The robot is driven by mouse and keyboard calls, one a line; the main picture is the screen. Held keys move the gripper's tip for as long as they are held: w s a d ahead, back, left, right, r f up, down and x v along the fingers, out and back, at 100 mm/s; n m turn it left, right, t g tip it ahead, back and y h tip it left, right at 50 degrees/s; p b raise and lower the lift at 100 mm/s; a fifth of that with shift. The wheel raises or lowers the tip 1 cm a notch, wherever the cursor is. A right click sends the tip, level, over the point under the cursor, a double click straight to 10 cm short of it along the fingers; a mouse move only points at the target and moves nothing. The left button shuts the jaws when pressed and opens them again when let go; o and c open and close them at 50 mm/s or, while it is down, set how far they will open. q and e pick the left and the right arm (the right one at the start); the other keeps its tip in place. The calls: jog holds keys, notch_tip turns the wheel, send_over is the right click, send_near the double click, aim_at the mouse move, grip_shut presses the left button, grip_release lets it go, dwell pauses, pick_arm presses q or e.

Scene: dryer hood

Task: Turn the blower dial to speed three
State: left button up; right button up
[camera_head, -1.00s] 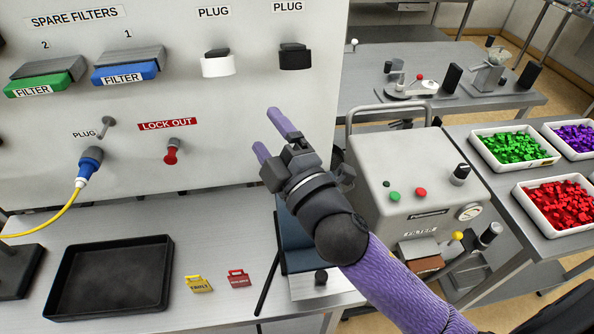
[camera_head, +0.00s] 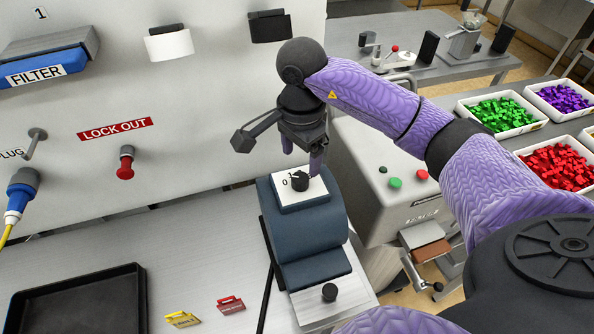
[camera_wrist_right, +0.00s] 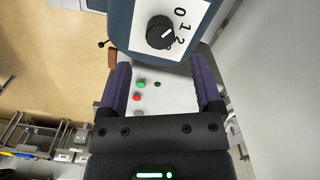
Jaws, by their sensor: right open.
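The blower dial (camera_head: 300,181) is a black knob on a white number plate, on top of a blue-grey unit (camera_head: 302,232). In the right wrist view the dial (camera_wrist_right: 160,32) shows the figures 0, 1 and 2 beside it. Its white mark points toward the figures, seemingly near 1. Any further figure is hidden or out of frame. My right gripper (camera_head: 302,162) points down just above the dial, its purple fingers apart. In the right wrist view the gripper (camera_wrist_right: 163,70) has nothing between its fingers, and the dial lies beyond the tips. My left gripper is not in view.
A red lock-out knob (camera_head: 125,168) is on the wall panel. A black tray (camera_head: 137,300) lies at lower left.

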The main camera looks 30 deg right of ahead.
aim_at(300, 177)
notch_tip(300, 177, down, 6)
jog(key=shift+r, duration=0.15)
grip_shut()
dwell(0.3)
